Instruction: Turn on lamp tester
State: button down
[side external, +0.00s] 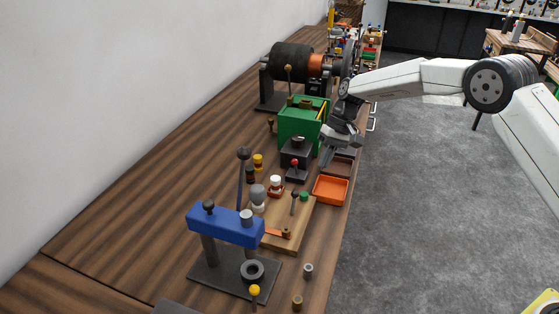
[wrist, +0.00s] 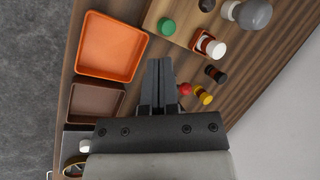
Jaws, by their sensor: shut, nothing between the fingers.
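My gripper (side external: 326,160) is shut and empty, pointing down above the bench near its right edge. In the wrist view its fingers (wrist: 158,70) are together. A small dark block with a red-knobbed lever (side external: 295,164) stands just left of my gripper; the red knob (wrist: 185,89) shows right beside the fingers, and its base is mostly hidden there. A wooden board (side external: 287,235) carries a dark-knobbed lever (side external: 294,195) and a green button (side external: 304,196), also in the wrist view (wrist: 167,27). I cannot tell which piece is the lamp tester.
An orange tray (side external: 330,190) and a brown tray (wrist: 97,103) lie near the bench edge. A green box (side external: 299,127) and black drum machine (side external: 292,63) stand behind. A blue press (side external: 225,226) stands in front. Bare wood is free along the wall.

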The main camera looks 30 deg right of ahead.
aim_at(294, 203)
jog(key=x, duration=0.6)
jog(key=shift+s+a+f, duration=0.1)
jog(key=shift+a+f, duration=0.1)
jog(key=shift+f, duration=0.1)
jog(key=shift+s+a+r, duration=0.1)
jog(key=shift+a+r, duration=0.1)
jog(key=shift+a, duration=0.3)
jog(key=shift+s+a+r, duration=0.1)
jog(key=shift+a+r, duration=0.1)
jog(key=shift+a, duration=0.35)
jog(key=shift+s+a+r, duration=0.15)
jog(key=shift+a, duration=0.65)
jog(key=shift+s+a+r+t+h, duration=0.3)
jog(key=shift+r+t+h, duration=0.05)
jog(key=shift+t+h, duration=0.15)
jog(key=shift+s+a+r+n+t+h, duration=0.35)
jog(key=shift+s+a+t+h, duration=0.35)
jog(key=shift+t+h, duration=0.35)
jog(key=shift+s+a+r+t+h, duration=0.2)
jog(key=shift+s+a+t+h, duration=0.5)
jog(key=shift+t+h, duration=0.25)
jog(key=shift+s+a, duration=0.2)
jog(key=shift+a, duration=0.05)
jog(key=shift+r, duration=0.2)
